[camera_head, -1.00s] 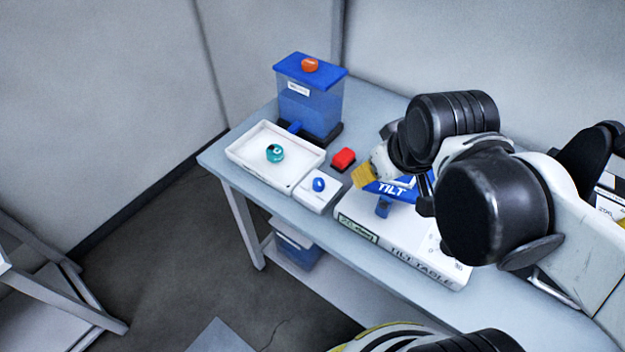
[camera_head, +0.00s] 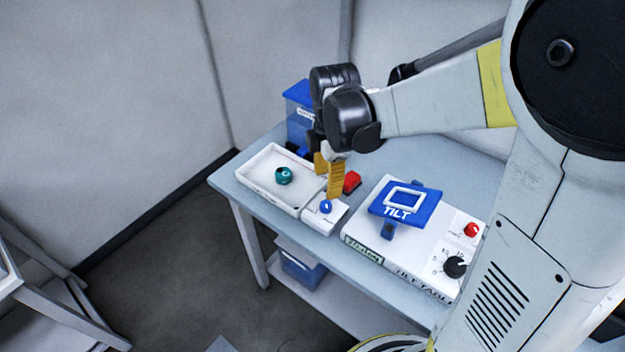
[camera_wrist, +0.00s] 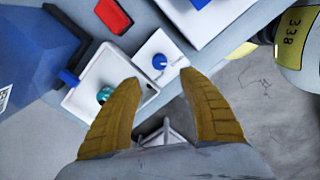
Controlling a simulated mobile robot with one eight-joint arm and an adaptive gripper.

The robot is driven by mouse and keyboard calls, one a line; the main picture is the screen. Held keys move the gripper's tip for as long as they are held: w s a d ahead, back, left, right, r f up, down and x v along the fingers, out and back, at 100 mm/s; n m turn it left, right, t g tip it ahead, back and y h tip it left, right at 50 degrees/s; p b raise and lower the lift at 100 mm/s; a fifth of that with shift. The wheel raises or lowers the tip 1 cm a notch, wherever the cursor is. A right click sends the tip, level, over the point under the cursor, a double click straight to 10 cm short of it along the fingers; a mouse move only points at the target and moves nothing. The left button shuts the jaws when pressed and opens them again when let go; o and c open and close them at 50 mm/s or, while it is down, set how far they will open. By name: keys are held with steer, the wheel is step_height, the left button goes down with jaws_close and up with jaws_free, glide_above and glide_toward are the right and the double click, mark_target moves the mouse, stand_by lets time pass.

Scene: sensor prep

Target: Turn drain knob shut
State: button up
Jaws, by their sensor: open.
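The blue knob (camera_head: 326,207), which I take for the drain knob, sits on a small white block beside the white tray. It also shows in the wrist view (camera_wrist: 159,61), beyond the fingertips and between them. My gripper (camera_head: 328,178) is over the table, its yellow fingers pointing down just above the knob. In the wrist view (camera_wrist: 158,80) the fingers are wide apart and empty, with no contact visible. The white tray (camera_head: 262,192) holds a teal round part (camera_head: 284,176). A blue tank (camera_head: 298,125) stands behind, partly hidden by my arm.
A red block (camera_head: 352,181) stands close behind the knob block, near my fingers. The white tilt table (camera_head: 365,223), with its blue plate (camera_head: 416,212), red button (camera_head: 471,230) and black dial (camera_head: 455,266), stands to the right. A blue bin (camera_head: 301,268) is on the shelf below.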

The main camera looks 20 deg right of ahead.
mark_target(325, 204)
steer(key=f+b, duration=0.2)
steer(key=f, duration=0.3)
steer(key=f+b, duration=0.1)
steer(key=f, duration=0.4)
steer(key=shift+w+b, duration=0.2)
steer(key=shift+b, duration=0.15)
jaws_close()
